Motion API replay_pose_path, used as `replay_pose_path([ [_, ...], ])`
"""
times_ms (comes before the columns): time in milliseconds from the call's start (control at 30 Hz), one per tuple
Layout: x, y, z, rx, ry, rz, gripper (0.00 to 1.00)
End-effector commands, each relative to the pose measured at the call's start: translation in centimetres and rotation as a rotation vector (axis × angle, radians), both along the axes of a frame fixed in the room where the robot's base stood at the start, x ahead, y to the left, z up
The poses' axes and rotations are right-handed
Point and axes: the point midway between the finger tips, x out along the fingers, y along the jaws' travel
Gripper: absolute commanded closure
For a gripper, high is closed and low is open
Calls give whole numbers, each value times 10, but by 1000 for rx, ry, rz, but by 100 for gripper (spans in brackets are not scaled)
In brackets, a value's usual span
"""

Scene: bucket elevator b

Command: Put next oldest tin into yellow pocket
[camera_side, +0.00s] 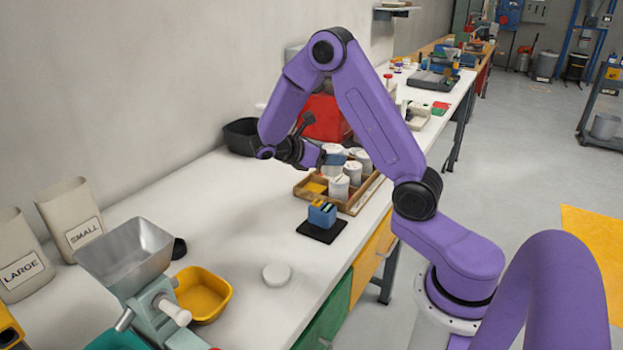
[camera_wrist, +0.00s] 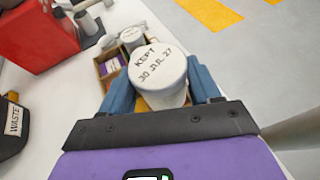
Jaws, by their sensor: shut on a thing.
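My gripper (camera_wrist: 157,92) is shut on a white tin (camera_wrist: 157,65), with one blue finger on each side. Its lid reads "KEPT 30 JUL 27". In the side view, my gripper (camera_side: 336,158) is over the far left part of the wooden tray (camera_side: 349,209), and the near finger partly hides the held tin. A yellow pocket (camera_side: 315,188) shows bare at the tray's left end. Several other white tins, one of them at the near side (camera_side: 339,187), stand in the tray. I cannot tell whether the held tin is clear of the tray floor.
A small blue and yellow block (camera_side: 322,214) stands on a black pad in front of the tray. A red container (camera_side: 323,118) and a black bin (camera_side: 241,136) are behind. A white round lid (camera_side: 277,274) and yellow bowl (camera_side: 203,295) lie nearer. The bench between is clear.

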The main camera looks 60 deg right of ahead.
Motion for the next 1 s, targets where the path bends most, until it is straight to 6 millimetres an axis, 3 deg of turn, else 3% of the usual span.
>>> replay_pose_path([
  [200, 37, -21, -20, -1, 0, -1, 73],
  [500, 66, -36, -61, -1, 2, 0, 73],
  [767, 77, -41, -74, -2, 0, 1, 73],
  [1000, 79, -42, -103, -1, 2, 3, 73],
])
